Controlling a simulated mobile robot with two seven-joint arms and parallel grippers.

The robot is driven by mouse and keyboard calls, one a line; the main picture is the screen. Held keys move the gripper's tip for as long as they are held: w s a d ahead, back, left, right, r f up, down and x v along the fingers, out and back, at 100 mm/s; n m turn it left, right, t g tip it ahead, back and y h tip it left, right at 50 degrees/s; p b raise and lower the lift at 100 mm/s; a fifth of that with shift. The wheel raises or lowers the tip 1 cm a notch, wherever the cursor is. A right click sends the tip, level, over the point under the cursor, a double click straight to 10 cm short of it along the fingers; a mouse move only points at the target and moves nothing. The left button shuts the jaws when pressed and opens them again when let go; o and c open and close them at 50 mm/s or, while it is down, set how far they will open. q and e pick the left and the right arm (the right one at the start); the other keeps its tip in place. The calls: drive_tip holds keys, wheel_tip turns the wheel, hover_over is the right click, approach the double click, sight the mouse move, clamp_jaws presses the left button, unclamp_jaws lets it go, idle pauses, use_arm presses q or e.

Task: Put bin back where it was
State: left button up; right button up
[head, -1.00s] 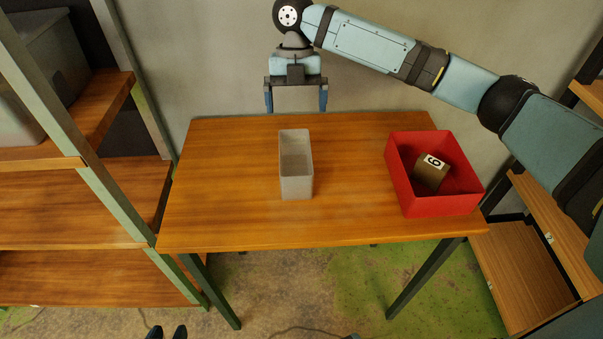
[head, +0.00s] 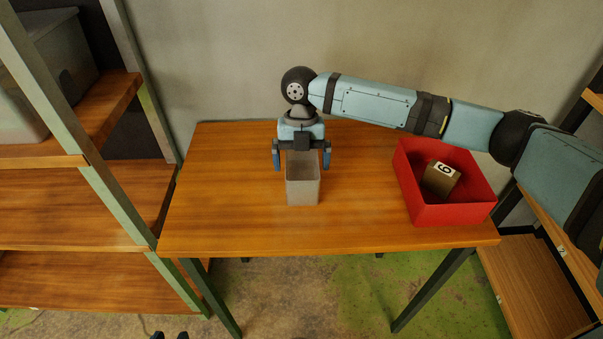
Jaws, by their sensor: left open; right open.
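A narrow open grey bin (head: 303,192) stands upright near the middle of the wooden table (head: 230,215). My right gripper (head: 301,166) is open above the far part of this bin, one finger on each side. It hides the bin's far end, and I cannot tell whether the fingers touch the walls. A larger red bin (head: 450,214) stands at the table's right end and holds a brown block (head: 441,179) marked with a 6 or 9.
A shelf unit (head: 75,210) stands left of the table, with a large grey container (head: 45,75) on an upper shelf. Lower wooden shelves (head: 525,270) stand at the right. A wall is behind the table. The table is bare left of the grey bin and between the two bins.

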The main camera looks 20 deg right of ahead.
drive_tip(key=shift+s+f, duration=0.15)
drive_tip(key=shift+f, duration=0.25)
drive_tip(key=c, duration=1)
